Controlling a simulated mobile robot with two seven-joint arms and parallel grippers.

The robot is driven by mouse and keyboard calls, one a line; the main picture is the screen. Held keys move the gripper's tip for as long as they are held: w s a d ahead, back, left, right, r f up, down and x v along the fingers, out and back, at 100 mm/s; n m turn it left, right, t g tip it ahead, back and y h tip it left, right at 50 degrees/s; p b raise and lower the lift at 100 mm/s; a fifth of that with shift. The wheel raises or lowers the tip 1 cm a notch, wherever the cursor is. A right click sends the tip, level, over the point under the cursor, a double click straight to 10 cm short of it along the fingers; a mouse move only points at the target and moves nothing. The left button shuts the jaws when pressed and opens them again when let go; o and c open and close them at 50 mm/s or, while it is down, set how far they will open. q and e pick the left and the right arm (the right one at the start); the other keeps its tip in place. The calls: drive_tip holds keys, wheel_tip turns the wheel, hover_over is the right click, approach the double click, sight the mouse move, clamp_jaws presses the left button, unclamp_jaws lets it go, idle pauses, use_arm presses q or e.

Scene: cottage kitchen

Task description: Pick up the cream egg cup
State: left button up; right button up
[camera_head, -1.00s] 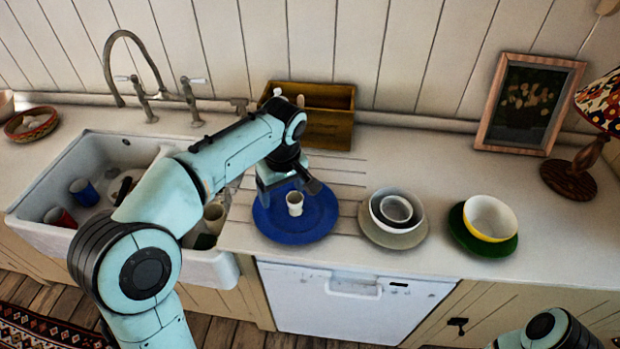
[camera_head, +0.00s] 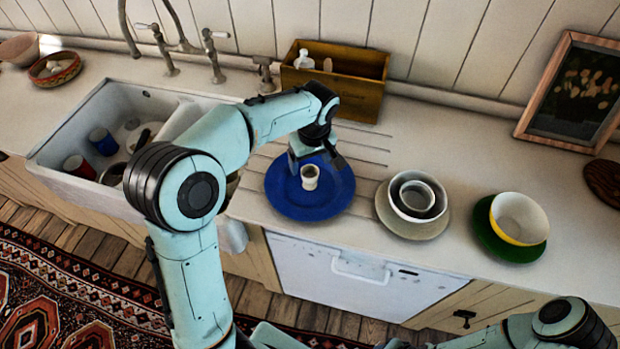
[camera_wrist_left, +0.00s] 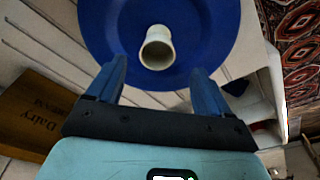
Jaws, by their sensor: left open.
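The cream egg cup (camera_head: 310,174) stands on the blue plate (camera_head: 290,205) on the counter. My left gripper (camera_head: 318,172) is open above the plate, close to the cup. In the left wrist view the egg cup (camera_wrist_left: 156,48) shows on the blue plate (camera_wrist_left: 100,30), just beyond and between the two fingertips of the left gripper (camera_wrist_left: 160,72). I see no contact between fingers and cup. Part of my right arm shows at the bottom right, but its gripper is not clearly visible.
A wooden box (camera_head: 355,90) with bottles stands behind the plate. Nested bowls (camera_head: 417,197) on a saucer and a yellow-white bowl (camera_head: 519,218) on a green plate are to the right. The sink (camera_head: 75,140) with blue and red cups is left.

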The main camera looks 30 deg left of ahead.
sight(310, 168)
use_arm(q)
drive_tip(key=f, duration=0.2)
drive_tip(key=w+f, duration=0.1)
drive_tip(key=f, duration=0.1)
drive_tip(key=shift+a+f, duration=0.2)
drive_tip(key=shift+f, duration=0.2)
drive_tip(key=shift+s, duration=0.1)
drive_tip(key=c, duration=1.1)
drive_tip(key=shift+r, duration=0.1)
drive_tip(key=shift+c, duration=0.2)
